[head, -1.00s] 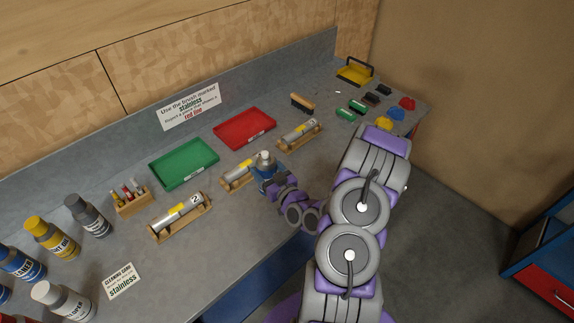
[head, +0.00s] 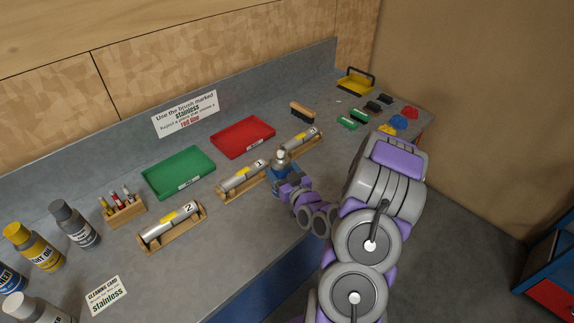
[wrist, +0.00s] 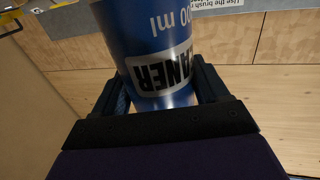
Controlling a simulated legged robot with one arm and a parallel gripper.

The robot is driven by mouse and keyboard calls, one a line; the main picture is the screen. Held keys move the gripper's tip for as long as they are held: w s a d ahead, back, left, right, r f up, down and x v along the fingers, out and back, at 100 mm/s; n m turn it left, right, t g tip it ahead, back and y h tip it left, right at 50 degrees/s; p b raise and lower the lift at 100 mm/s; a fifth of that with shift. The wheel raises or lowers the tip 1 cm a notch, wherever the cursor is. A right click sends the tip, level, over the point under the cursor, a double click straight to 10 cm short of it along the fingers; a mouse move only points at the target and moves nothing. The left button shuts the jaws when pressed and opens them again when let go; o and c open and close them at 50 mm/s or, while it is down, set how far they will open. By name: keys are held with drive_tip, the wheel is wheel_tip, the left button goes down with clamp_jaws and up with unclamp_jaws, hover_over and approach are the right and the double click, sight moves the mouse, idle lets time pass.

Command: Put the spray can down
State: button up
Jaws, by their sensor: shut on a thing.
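A blue spray can (head: 279,173) with a grey top is in my gripper (head: 284,188), near the front of the bench. In the wrist view the can (wrist: 160,45) fills the space between the two fingers of my gripper (wrist: 165,95). Its label shows part of the word "CLEANER", upside down, and "ml". My gripper is shut on the can's body. In the head view the can stands about upright beside the right end of the middle wooden cradle. Whether its base touches the bench (head: 245,223) is hidden by my gripper.
Metal cylinders lie in wooden cradles (head: 172,228), (head: 243,180), (head: 301,143). Behind are a green tray (head: 178,172) and a red tray (head: 243,137). Several bottles (head: 74,224) stand at the left. Brushes and coloured items (head: 397,122) lie at the far right. The bench left of the can's front is clear.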

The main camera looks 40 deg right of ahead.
drive_tip(key=shift+w+d+f+b, duration=0.1)
drive_tip(key=shift+w+d+b, duration=0.15)
drive_tip(key=shift+b, duration=0.6)
drive_tip(key=w+d+f+b, duration=0.1)
drive_tip(key=w+d+f, duration=0.3)
drive_tip(key=w+d, duration=0.3)
drive_tip(key=shift+d, duration=0.45)
drive_tip(key=shift+f, duration=0.15)
drive_tip(key=o, duration=1.4)
drive_tip(key=shift+c, duration=0.2)
